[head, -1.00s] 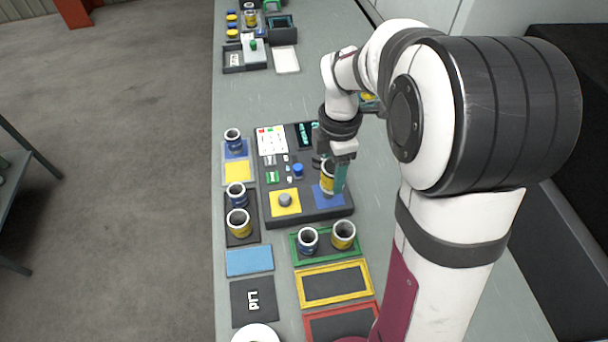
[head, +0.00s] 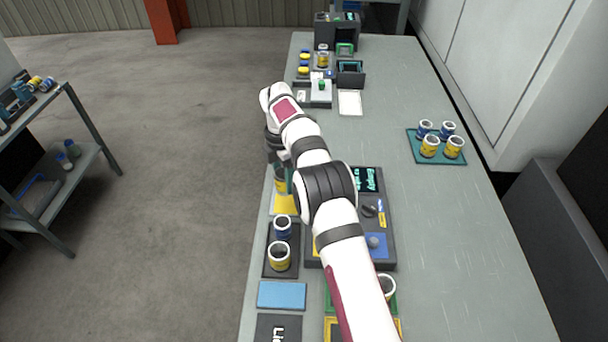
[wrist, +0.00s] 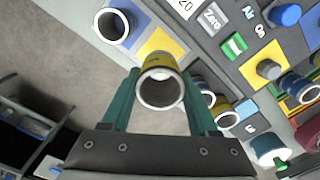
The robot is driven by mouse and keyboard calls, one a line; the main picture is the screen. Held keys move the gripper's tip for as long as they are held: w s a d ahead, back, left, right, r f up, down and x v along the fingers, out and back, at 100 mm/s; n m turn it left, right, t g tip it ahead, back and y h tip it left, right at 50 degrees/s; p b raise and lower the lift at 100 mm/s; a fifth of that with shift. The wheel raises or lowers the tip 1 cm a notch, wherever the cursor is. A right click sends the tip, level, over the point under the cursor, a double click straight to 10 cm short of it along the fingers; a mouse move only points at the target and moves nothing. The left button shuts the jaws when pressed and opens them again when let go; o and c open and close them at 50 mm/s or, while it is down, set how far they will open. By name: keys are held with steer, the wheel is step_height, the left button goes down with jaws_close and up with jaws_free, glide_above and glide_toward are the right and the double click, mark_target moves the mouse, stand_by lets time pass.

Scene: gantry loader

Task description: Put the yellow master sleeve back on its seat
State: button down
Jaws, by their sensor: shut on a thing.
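My gripper (wrist: 158,98) is shut on the yellow master sleeve (wrist: 160,82), with one teal finger on each side. The sleeve is a yellow tube with a pale metal rim, its open end facing the wrist camera. In the head view the sleeve (head: 280,184) shows partly beside my gripper (head: 283,182), at the yellow square seat (head: 286,204). In the wrist view the yellow seat (wrist: 160,42) is partly covered by the sleeve. I cannot tell whether the sleeve touches it. A blue sleeve (wrist: 112,26) stands on the neighbouring blue square.
A dark tray (head: 270,270) holding a blue and a yellow sleeve lies just in front of the seat. The dark console (head: 385,225) is to the right, partly behind my arm. A teal tray (head: 425,158) with several sleeves stands farther right.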

steer(key=shift+d+f, duration=0.1)
steer(key=shift+f, duration=2.75)
steer(key=shift+f, duration=0.15)
steer(key=shift+c, duration=0.3)
jaws_free()
steer(key=shift+o, duration=0.3)
step_height(320, 180, up, 9)
